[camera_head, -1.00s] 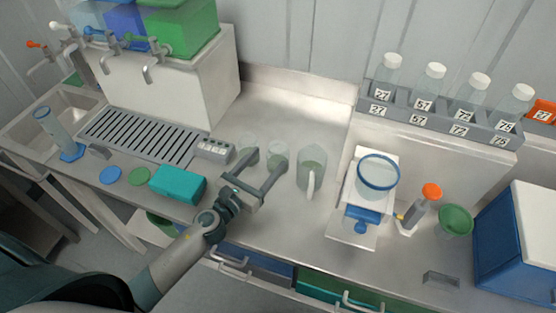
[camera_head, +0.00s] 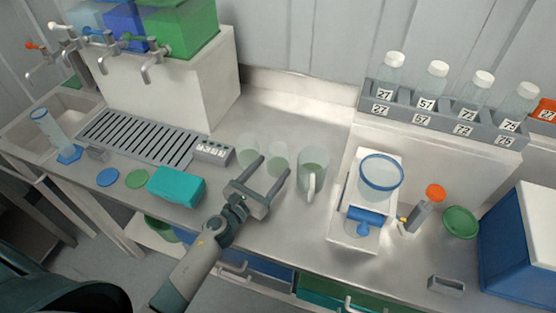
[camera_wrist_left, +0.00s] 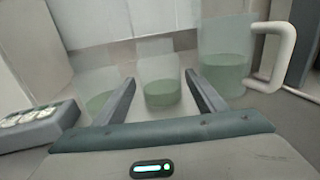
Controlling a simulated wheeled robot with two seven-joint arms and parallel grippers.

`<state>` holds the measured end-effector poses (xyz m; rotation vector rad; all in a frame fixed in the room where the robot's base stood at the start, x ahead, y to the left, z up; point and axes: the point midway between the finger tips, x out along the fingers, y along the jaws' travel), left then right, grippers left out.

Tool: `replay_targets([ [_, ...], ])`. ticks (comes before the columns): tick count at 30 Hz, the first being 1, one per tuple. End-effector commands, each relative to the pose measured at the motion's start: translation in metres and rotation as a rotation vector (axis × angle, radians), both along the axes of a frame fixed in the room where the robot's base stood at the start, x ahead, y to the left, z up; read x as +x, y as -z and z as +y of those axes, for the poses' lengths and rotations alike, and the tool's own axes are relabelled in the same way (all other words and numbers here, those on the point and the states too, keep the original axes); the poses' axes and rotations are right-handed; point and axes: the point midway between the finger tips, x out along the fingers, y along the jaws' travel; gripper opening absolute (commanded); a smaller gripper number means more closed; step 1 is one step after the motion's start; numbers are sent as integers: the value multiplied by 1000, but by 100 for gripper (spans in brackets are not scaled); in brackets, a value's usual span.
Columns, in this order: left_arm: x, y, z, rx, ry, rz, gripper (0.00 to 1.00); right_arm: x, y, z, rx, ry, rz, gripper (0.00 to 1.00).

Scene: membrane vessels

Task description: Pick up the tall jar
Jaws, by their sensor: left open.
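Three clear vessels with pale green liquid stand upright in a row on the bench. The middle jar (camera_head: 278,155) has no handle and looks like the tall jar; it also shows in the left wrist view (camera_wrist_left: 159,92). A lower glass (camera_head: 247,152) stands left of it, also in the wrist view (camera_wrist_left: 97,88). A jug with a white handle (camera_head: 314,168) stands to the right, also in the wrist view (camera_wrist_left: 224,60). My left gripper (camera_head: 275,166) is open and empty, its fingers pointing at the middle jar from the front. My right gripper is not in view.
A teal block (camera_head: 176,186) and a grey labelled strip (camera_head: 213,150) lie left of the vessels. A white device with a blue-rimmed bowl (camera_head: 380,172) stands to the right. A rack of bottles (camera_head: 440,118) is behind. Bare bench lies behind the vessels.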

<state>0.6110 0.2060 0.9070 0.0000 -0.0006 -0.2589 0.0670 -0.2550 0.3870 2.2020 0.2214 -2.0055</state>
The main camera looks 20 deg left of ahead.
Motion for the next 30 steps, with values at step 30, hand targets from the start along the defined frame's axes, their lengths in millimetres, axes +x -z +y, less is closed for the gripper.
replay_targets([
  [30,48,0,-13,0,0,0,64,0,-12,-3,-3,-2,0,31],
])
